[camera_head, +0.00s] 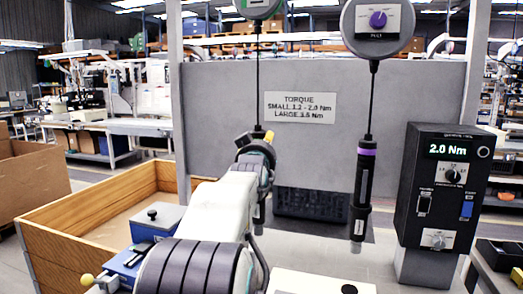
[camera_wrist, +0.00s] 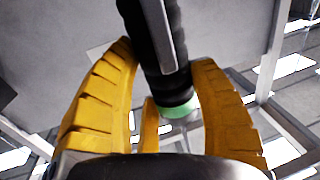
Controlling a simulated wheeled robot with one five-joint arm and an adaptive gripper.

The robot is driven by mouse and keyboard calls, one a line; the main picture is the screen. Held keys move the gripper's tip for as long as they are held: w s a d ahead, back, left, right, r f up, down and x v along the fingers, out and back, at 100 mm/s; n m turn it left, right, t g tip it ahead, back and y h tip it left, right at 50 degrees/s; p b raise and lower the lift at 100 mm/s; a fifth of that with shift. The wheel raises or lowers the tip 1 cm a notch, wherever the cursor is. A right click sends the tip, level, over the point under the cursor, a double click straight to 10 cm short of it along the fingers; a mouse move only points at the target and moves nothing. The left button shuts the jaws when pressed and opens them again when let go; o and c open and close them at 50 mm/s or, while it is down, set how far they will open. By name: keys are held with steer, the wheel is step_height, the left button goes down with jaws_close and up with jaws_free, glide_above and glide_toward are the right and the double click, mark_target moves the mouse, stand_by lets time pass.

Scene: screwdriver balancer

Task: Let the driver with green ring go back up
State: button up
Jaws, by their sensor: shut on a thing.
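The driver with the green ring (camera_wrist: 180,111) is dark and hangs from the left balancer (camera_head: 257,6) on a thin cable. In the wrist view its dark body (camera_wrist: 146,42) runs up between the yellow fingers. My gripper (camera_wrist: 165,58) is shut on this driver; it also shows in the head view (camera_head: 258,140), just below the cable. There my arm hides most of the driver, and only its lower end (camera_head: 259,215) shows. The driver with the purple ring (camera_head: 362,190) hangs upright to the right under its own balancer (camera_head: 378,22).
A grey panel with a torque sign (camera_head: 300,107) stands behind the drivers. A black control box (camera_head: 443,185) reading 2.0 Nm stands at the right. A wooden-sided bin (camera_head: 70,215) is at the left, and a dark perforated block (camera_head: 311,204) sits behind the drivers.

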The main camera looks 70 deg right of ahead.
steer(key=o, duration=1.3)
steer(key=shift+o, duration=0.4)
steer(key=shift+f, duration=0.2)
steer(key=o, duration=0.3)
steer(key=shift+r, duration=0.15)
